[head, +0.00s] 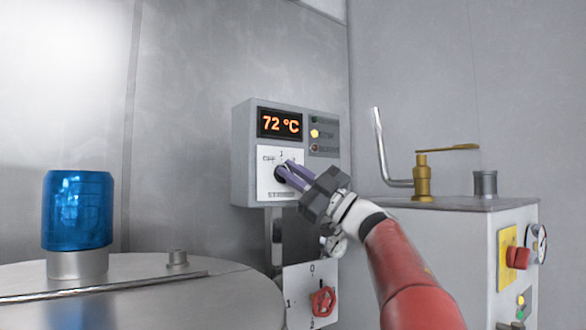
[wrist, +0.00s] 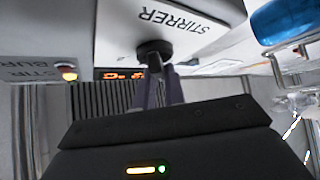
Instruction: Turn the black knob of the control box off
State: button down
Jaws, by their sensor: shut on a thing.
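The control box (head: 241,150) is a grey box on the back wall with an orange display reading 72 °C. Its black knob (head: 280,174) sits on a white plate (head: 264,190) with OFF and number marks, labelled STIRRER. The knob also shows in the wrist view (wrist: 153,48), below the STIRRER label. My gripper (head: 288,172) reaches in from the lower right, its purple fingers shut on the knob. In the wrist view the fingertips (wrist: 156,72) meet the knob's grip. The fingers partly hide the knob, so its exact setting is hard to read.
Below the box is a white plate with a red rotary switch (head: 322,301). A blue beacon (head: 77,212) stands on a round metal lid (head: 150,300) at left.

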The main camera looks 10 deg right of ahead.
jog(key=shift+n+g, duration=0.7)
jog(key=shift+n, duration=0.1)
jog(key=c, duration=1.5)
grip_release()
jog(key=shift+o, duration=0.2)
jog(key=shift+f, duration=0.1)
jog(key=b+v, duration=0.2)
jog(key=v, duration=0.5)
jog(key=shift+s+d+f, duration=0.15)
jog(key=shift+d, duration=0.2)
